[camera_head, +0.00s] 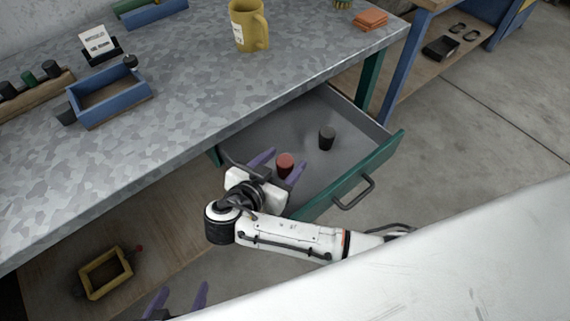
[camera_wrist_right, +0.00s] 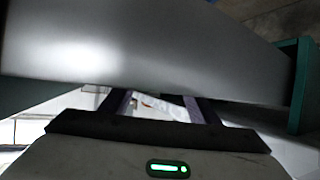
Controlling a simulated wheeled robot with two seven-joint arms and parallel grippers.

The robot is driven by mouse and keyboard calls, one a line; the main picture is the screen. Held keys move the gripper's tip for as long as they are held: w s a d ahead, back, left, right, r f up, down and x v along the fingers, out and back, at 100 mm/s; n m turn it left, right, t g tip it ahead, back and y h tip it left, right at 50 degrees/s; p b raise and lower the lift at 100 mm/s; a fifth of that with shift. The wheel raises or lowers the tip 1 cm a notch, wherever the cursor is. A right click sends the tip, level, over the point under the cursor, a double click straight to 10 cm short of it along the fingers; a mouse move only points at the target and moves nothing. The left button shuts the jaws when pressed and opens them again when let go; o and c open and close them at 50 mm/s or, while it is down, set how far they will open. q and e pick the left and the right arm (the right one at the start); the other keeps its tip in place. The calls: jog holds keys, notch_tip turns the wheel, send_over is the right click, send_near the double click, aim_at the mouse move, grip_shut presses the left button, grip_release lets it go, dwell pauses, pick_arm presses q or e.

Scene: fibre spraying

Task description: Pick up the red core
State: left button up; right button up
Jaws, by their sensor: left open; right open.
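The red core (camera_head: 285,164) stands in the open drawer, near its left side. My right gripper (camera_head: 279,166) is open, with its purple fingers on either side of the red core in the head view. Whether they touch it or are level with it, I cannot tell. The right wrist view shows the open right gripper (camera_wrist_right: 157,106) beside a broad grey surface, and I cannot make out the core there. A dark core (camera_head: 327,137) stands farther back in the drawer. My left gripper (camera_head: 180,298) is open and empty at the bottom edge of the head view.
The drawer (camera_head: 365,133) is pulled out from under the metal workbench (camera_head: 200,85), its green front (camera_head: 388,168) and handle facing lower right. A blue tray (camera_head: 110,97) and a yellow mug (camera_head: 249,25) are on the bench. A yellow box (camera_head: 104,274) sits on the shelf below.

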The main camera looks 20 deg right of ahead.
aim_at(289, 157)
jog(key=x, duration=0.4)
jog(key=shift+w+d+f, duration=0.15)
jog(key=shift+w+d, duration=0.1)
jog(key=c, duration=1.1)
jog(key=shift+c, duration=0.2)
